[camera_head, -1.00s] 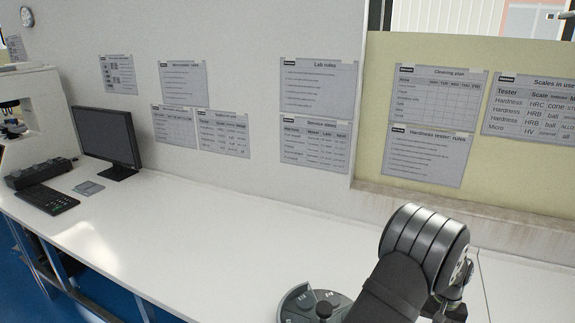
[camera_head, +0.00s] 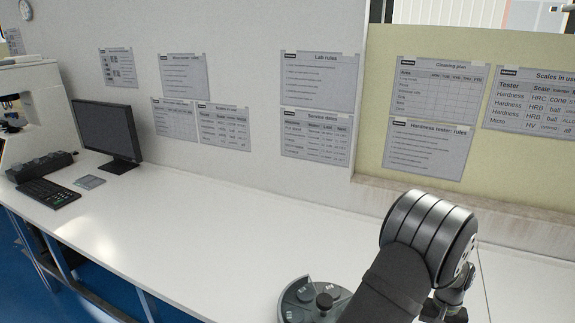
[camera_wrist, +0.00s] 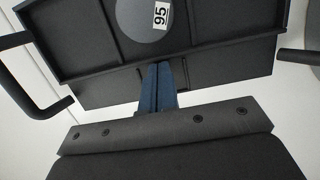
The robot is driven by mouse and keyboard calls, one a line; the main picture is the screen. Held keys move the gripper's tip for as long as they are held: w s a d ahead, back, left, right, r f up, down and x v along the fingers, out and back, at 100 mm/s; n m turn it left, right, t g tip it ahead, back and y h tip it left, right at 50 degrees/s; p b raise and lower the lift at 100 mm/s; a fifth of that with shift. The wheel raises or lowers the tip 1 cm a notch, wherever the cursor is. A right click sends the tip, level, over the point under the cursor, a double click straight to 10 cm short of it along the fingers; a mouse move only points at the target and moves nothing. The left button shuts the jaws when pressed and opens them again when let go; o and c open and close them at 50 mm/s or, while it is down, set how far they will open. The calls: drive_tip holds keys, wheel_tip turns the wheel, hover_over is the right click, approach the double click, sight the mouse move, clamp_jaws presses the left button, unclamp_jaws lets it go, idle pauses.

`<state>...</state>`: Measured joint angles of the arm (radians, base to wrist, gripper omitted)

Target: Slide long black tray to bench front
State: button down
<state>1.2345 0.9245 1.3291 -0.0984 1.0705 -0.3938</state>
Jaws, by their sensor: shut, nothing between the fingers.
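In the wrist view the long black tray (camera_wrist: 212,58) lies across the top, with a raised rim and dividers. A dark round piece marked 95 (camera_wrist: 150,18) sits in it. My gripper (camera_wrist: 158,66) is shut and empty, its blue fingers together at the tray's near wall. I cannot tell whether the tips touch it. A black looped bar (camera_wrist: 32,112) shows beyond the tray's left side; its join to the tray is unclear. In the head view my arm hides the tray and gripper.
A round grey sectioned holder with a knob (camera_head: 299,291) stands beside my arm. A dark object (camera_wrist: 298,72) shows right of the tray. A monitor (camera_head: 105,128), keyboard (camera_head: 48,193) and small device (camera_head: 90,181) stand at the left; the white bench (camera_head: 195,235) between is clear.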

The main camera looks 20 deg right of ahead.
drive_tip(key=shift+s+a, duration=1.15)
drive_tip(key=shift+a, duration=0.1)
drive_tip(key=shift+w+d, duration=0.4)
drive_tip(key=shift+d, duration=0.05)
wheel_tip(320, 180, up, 11)
idle(0.7)
drive_tip(key=w+d, duration=0.7)
idle(0.5)
